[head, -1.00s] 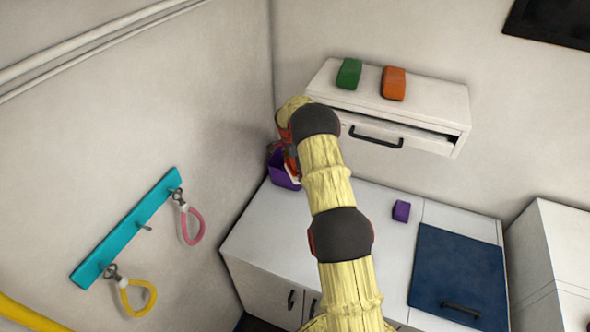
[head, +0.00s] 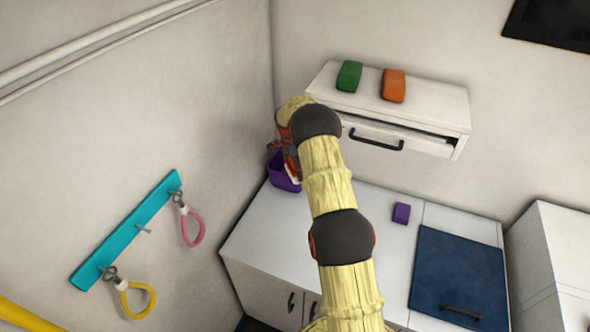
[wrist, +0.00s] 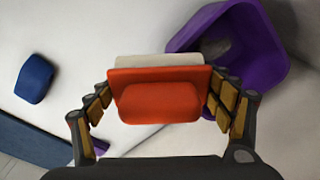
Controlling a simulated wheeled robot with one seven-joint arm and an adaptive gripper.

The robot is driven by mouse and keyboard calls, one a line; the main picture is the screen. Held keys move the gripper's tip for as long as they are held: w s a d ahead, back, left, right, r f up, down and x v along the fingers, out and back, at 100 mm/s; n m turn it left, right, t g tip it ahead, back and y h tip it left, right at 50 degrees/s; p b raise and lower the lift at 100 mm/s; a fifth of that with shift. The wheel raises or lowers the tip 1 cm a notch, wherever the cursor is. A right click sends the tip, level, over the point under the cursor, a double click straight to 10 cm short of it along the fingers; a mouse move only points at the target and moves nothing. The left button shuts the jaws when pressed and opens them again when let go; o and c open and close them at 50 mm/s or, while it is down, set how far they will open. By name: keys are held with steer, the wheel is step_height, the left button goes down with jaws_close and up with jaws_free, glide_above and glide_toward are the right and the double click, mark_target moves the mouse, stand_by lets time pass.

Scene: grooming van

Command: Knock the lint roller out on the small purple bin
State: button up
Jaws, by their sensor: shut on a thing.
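My gripper (wrist: 160,98) is shut on a red-orange piece with a pale slab behind it, which I take as the lint roller (wrist: 158,102). The purple bin (wrist: 262,75) is an open container just beyond and to the right of the held piece in the wrist view. In the head view the bin (head: 281,178) stands at the counter's back left corner, and the roller (head: 292,168) shows red and white at its rim. My arm partly hides both there. I cannot tell whether the roller touches the bin.
A small purple block (head: 401,212) lies on the white counter (head: 345,235), left of a dark blue panel (head: 458,275) with a handle. Above is a white cabinet (head: 440,105) bearing a green block (head: 349,75) and an orange block (head: 393,85). A teal rack (head: 125,230) hangs left.

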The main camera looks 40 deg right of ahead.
steer(key=shift+f+b, duration=0.8)
steer(key=shift+b, duration=0.05)
stand_by(2.0)
steer(key=shift+r, duration=0.1)
steer(key=shift+r+p, duration=0.65)
steer(key=shift+r, duration=2.35)
